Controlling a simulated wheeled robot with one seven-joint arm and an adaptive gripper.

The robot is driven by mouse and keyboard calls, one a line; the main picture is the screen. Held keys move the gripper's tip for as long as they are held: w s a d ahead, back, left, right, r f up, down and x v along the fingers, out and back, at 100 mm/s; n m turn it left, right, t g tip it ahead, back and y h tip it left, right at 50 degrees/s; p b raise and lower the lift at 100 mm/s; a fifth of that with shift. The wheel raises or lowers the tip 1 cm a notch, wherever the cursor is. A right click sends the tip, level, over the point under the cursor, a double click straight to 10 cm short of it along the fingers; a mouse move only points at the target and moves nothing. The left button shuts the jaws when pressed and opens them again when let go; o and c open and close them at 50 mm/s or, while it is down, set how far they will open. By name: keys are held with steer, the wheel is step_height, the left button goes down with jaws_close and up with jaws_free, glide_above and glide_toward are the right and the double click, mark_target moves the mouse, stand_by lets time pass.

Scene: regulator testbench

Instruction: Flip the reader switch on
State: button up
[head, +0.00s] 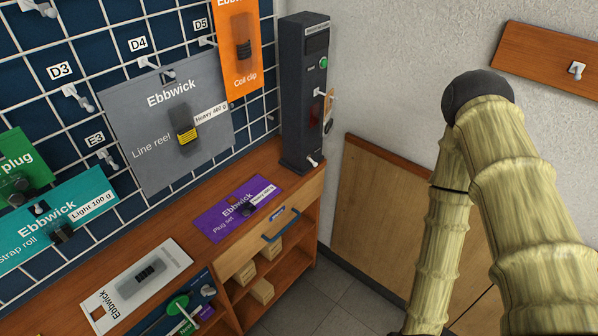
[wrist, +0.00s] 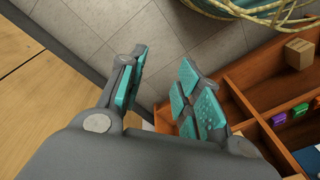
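A tall dark grey reader post (head: 304,95) stands at the back right end of the wooden counter in the head view. It has a dark display near its top, a green round button (head: 323,62) on its right face, and an orange-and-white tag lower down. A small white-tipped lever (head: 314,161) sticks out near its base; I cannot tell whether this is the switch or which way it is set. My gripper (wrist: 163,64) is open and empty in the wrist view, its teal-padded fingers apart above the floor. The head view shows my arm at the right, but not my gripper.
A grid wall with hooks and hanging packages, including a grey Line reel pack (head: 168,120), is at left. A purple Plug set pack (head: 235,208) lies on the counter (head: 180,225). An open drawer or shelf with blocks is below. Wooden panels line the right wall.

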steer(key=w+a+f+n+t+y+b, duration=0.1)
steer(key=w+a+f+t+y+b, duration=0.15)
steer(key=w+a+b, duration=0.55)
steer(key=w+a+f+n+t+y+b, duration=0.1)
steer(key=w+a+n+t+y, duration=0.2)
steer(key=w, duration=0.9)
steer(key=w+a+r+n+t+y+b, duration=0.1)
steer(key=w+a+r+t+y+b, duration=0.1)
steer(key=w+r+b, duration=0.35)
steer(key=w+a+r+n+t+y+b, duration=0.1)
steer(key=w+a+r+t+y+b, duration=0.15)
steer(key=w, duration=0.55)
steer(key=w+d+r+n+t+y+b, duration=0.1)
steer(key=w+d+r+n+y+b, duration=0.2)
steer(key=r, duration=0.5)
steer(key=w+d+r+n+t+y+b, duration=0.1)
steer(key=w+r+n+y+b, duration=0.35)
steer(key=w+r, duration=0.2)
steer(key=b+x, duration=0.2)
steer(key=x, duration=0.8)
steer(key=shift+s+r+m, duration=0.15)
steer(key=shift+r+m, duration=0.2)
steer(key=shift+r, duration=0.05)
steer(key=shift+a+h, duration=0.1)
steer(key=shift+h, duration=0.15)
jaws_close()
